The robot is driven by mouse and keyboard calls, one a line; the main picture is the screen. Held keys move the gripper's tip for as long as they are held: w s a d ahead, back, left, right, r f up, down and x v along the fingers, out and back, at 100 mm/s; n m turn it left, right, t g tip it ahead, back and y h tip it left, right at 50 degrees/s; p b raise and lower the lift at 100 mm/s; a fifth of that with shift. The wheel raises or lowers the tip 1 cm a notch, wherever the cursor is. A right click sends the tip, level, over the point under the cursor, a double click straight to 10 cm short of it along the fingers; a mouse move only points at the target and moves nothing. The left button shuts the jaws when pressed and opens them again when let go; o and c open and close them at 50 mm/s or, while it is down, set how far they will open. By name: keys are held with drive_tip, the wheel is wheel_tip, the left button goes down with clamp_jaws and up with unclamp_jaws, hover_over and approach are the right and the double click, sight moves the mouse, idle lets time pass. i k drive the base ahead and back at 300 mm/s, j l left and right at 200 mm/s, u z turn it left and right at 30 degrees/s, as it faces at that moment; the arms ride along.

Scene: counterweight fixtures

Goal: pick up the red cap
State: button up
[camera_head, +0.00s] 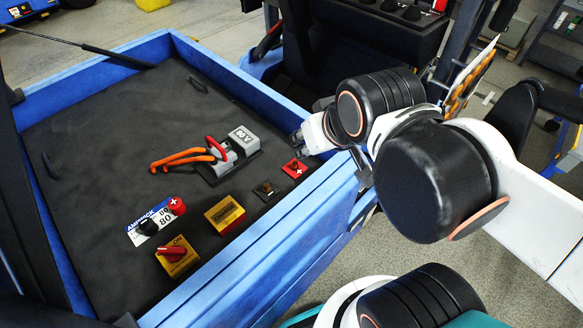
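A small square red cap with a white plus sign (294,168) lies on the dark panel near its right edge. A second red piece, round and knob-like (177,207), sits by the white and blue label with "80" on it. My gripper (302,138) is at the right wall of the blue box, above and slightly right of the square red cap and apart from it. My wrist hides part of the gripper, and its finger opening is not clear. Nothing is seen held in it.
A grey connector (243,141) with a red handle and orange cables (180,159) is on the panel. A red switch on yellow (173,252), a yellow-red block (225,214) and a small metal post (265,189) are nearer. Blue walls (245,87) surround the panel; its upper left is mostly clear.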

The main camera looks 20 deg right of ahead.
sight(177, 208)
drive_tip(key=j+u, duration=0.25)
drive_tip(key=u, duration=0.15)
drive_tip(key=j+u, duration=0.35)
drive_tip(key=k+l, duration=0.05)
drive_tip(key=l, duration=0.05)
